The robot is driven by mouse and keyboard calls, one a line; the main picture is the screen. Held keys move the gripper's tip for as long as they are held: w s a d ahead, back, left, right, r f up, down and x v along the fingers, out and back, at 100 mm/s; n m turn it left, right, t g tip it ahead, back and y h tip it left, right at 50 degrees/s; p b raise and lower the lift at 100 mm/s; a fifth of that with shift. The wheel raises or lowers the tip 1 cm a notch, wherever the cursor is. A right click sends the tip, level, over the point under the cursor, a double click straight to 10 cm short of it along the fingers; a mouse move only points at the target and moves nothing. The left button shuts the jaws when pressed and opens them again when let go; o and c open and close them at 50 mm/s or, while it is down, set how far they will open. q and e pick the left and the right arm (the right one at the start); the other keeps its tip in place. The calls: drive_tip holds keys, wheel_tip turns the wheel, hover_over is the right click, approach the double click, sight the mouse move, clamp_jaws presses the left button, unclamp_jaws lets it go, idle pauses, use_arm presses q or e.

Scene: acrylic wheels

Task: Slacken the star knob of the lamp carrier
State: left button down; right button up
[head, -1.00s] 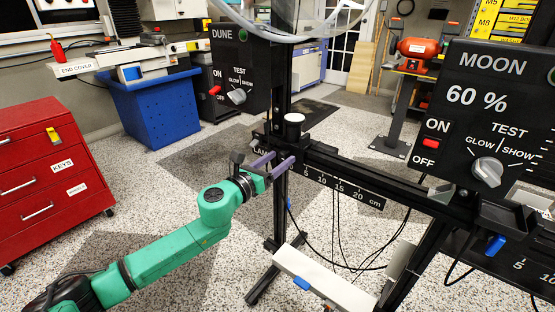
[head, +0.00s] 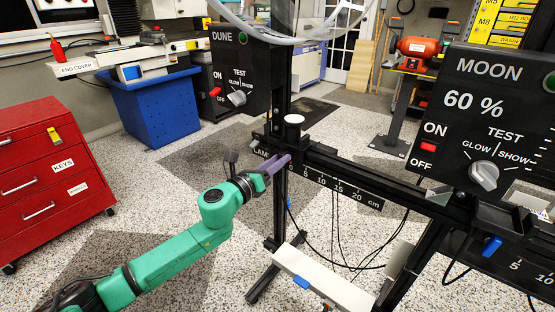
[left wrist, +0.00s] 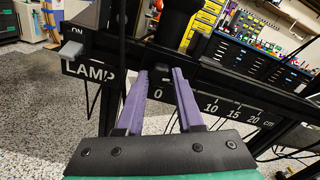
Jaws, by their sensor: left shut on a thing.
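The lamp carrier (head: 293,137) is a black block with a white-topped post, sitting near the zero end of the black rail (head: 345,178). In the left wrist view, the carrier's dark post (left wrist: 178,22) rises behind my fingers. My left gripper (head: 288,158) reaches the front of the carrier with its purple fingers. In the left wrist view, its fingertips (left wrist: 160,74) are closed on a small dark part in front of the carrier, the star knob. The knob is mostly hidden by the fingers, so its shape and turn do not show. My right gripper is not in view.
The MOON panel (head: 497,110) stands at the right and the DUNE panel (head: 240,72) behind left. A grey switch lever (left wrist: 70,50) is left of my fingers, above the LAMP label (left wrist: 88,70). A red drawer cabinet (head: 45,170) stands at left.

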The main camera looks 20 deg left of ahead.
use_arm(q)
drive_tip(key=shift+r+n+p, duration=0.1)
drive_tip(key=shift+n+p, duration=3.2)
drive_tip(key=shift+n, duration=4)
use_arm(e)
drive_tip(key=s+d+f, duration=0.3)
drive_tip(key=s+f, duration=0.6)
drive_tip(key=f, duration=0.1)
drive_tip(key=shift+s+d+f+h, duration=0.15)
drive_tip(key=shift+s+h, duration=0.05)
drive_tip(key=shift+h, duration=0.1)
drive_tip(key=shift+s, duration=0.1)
use_arm(q)
drive_tip(key=c, duration=0.5)
unclamp_jaws()
drive_tip(key=shift+a, duration=0.1)
drive_tip(key=shift+c, duration=0.2)
drive_tip(key=shift+s, duration=0.1)
